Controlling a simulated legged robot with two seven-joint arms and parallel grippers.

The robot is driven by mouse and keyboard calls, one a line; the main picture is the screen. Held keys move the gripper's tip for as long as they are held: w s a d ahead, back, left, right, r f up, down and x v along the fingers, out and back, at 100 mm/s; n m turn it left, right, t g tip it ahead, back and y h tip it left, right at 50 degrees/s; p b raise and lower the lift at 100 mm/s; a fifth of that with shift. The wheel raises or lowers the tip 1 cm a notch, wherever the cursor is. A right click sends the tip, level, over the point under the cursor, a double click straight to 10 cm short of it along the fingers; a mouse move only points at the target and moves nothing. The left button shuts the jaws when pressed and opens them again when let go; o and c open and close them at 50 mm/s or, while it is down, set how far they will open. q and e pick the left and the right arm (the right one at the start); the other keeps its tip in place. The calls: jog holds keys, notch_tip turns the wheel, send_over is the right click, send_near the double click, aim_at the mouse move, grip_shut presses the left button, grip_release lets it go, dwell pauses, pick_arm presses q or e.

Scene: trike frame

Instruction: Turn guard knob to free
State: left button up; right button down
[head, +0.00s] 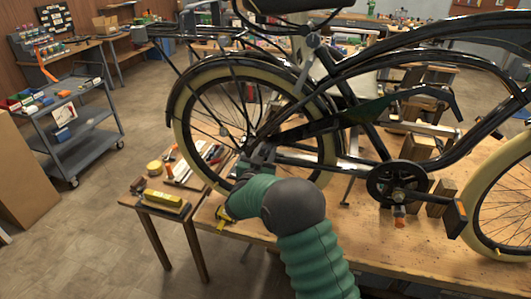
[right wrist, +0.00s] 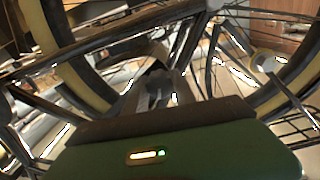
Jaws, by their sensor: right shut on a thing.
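The bicycle frame (head: 340,70) stands on the wooden workbench, with its rear wheel (head: 176,108) at the left. A dark green chain guard (head: 372,110) runs above the crank. My right arm comes up from the bottom, and its gripper (head: 262,155) is at the rear hub, below the chain guard's rear end. In the right wrist view the gripper (right wrist: 158,88) is shut on a small grey part among the stays, taken to be the guard knob. The knob is mostly hidden by the jaws, so its turn angle cannot be told. My left gripper is not in view.
The workbench top (head: 375,235) carries wooden blocks (head: 418,147) near the crank. A small side table (head: 150,205) with a yellow box stands at the left. A grey cart (head: 80,120) stands farther left. Spokes and stays crowd closely around the right gripper.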

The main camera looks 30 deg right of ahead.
jog(key=shift+f+m+b, duration=0.15)
jog(key=shift+m+b, duration=0.25)
jog(key=shift+b, duration=0.15)
jog(key=m+b, duration=1)
jog(key=b, duration=0.2)
jog(key=shift+f+m+b, duration=0.1)
jog(key=shift+m+b, duration=0.3)
jog(key=shift+r+m+b, duration=0.2)
jog(key=shift+m+b, duration=0.95)
jog(key=shift+m, duration=0.15)
jog(key=c, duration=1.4)
grip_release()
jog(key=o, duration=0.4)
jog(key=shift+w+d+f, duration=0.1)
jog(key=shift+w+f, duration=0.05)
jog(key=shift+w, duration=0.1)
jog(key=shift+c, duration=0.2)
jog(key=shift+s, duration=0.15)
